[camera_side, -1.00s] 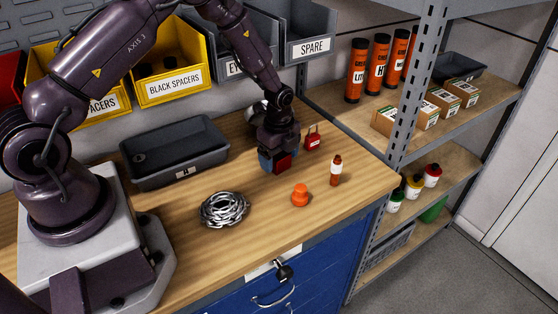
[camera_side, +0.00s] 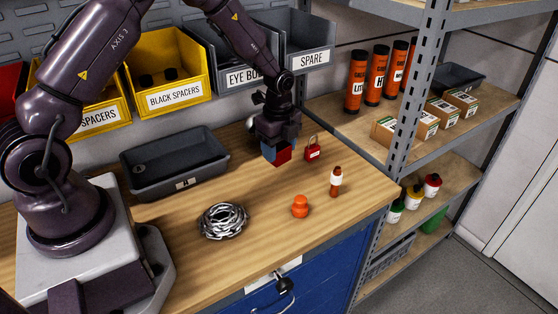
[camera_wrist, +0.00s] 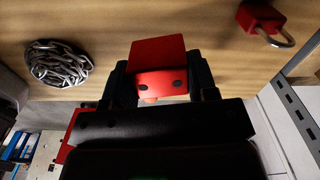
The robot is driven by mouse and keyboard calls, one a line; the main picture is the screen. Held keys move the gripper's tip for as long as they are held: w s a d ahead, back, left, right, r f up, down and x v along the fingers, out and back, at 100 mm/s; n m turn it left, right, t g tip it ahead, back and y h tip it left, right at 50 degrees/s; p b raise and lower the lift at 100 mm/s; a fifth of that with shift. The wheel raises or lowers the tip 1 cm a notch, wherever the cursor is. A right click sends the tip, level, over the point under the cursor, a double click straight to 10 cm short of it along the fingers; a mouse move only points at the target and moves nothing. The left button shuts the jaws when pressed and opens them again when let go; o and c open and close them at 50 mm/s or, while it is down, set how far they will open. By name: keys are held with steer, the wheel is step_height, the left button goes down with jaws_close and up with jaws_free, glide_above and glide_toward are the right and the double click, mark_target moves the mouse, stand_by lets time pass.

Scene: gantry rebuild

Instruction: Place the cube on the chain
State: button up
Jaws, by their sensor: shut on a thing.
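The red cube (camera_side: 284,155) is held between the fingers of my gripper (camera_side: 275,150), above the wooden bench top. In the wrist view the red cube (camera_wrist: 157,62) sits between my two dark fingers, with dark spots on its near face. The silver chain (camera_side: 223,220) lies coiled in a pile on the bench, to the left of and nearer the side camera than my gripper. The chain also shows at the upper left of the wrist view (camera_wrist: 58,63). The cube and the chain are well apart.
A red padlock (camera_side: 312,152) stands just right of my gripper. An orange knob-shaped piece (camera_side: 300,206) and a small brown bottle (camera_side: 335,182) stand at the front right. A dark grey tray (camera_side: 205,178) lies behind the chain. Bench top (camera_side: 180,245) around the chain is clear.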

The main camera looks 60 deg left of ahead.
steer(key=d, duration=1.8)
steer(key=s+a+r+n, duration=0.2)
steer(key=s+a+r, duration=0.3)
steer(key=a+r, duration=0.5)
steer(key=m, duration=0.4)
glide_above(222, 210)
step_height(222, 210, down, 6)
steer(key=shift+a+f, duration=0.15)
steer(key=shift+f, duration=2.3)
